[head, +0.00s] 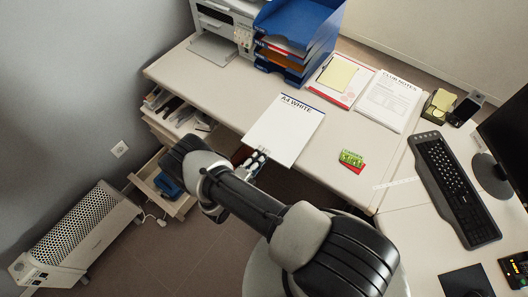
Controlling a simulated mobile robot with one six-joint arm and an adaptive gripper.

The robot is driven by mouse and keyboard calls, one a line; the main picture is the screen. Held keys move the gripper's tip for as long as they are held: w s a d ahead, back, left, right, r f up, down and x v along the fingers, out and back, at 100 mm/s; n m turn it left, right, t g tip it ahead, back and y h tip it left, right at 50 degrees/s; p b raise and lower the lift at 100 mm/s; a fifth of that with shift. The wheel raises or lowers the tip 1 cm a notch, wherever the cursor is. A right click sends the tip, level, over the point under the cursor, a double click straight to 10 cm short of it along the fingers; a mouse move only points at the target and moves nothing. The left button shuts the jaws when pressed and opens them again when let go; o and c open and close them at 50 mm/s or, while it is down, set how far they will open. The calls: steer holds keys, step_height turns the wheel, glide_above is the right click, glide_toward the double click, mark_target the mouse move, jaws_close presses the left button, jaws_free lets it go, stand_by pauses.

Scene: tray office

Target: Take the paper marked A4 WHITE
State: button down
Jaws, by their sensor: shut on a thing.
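The paper marked A4 WHITE (284,131) is a white sheet pad with a dark blue band along its top edge. It lies at the front edge of the desk, and its near end reaches over that edge. My gripper (258,157) is at the paper's near end and is shut on it. The fingers partly cover that end, so the exact grip is hard to see.
A blue letter tray stack (318,40) and a printer (222,22) stand at the back. A sheet marked CLUB NOTES (389,101) and a red-edged pad (343,80) lie to the right. A green packet (351,158) is nearby. An open drawer (163,185) juts out below left.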

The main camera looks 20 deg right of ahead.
steer(key=s+a+r, duration=0.4)
steer(key=s+a, duration=0.3)
steer(key=a, duration=0.3)
steer(key=shift+r, duration=0.25)
steer(key=shift+s, duration=0.1)
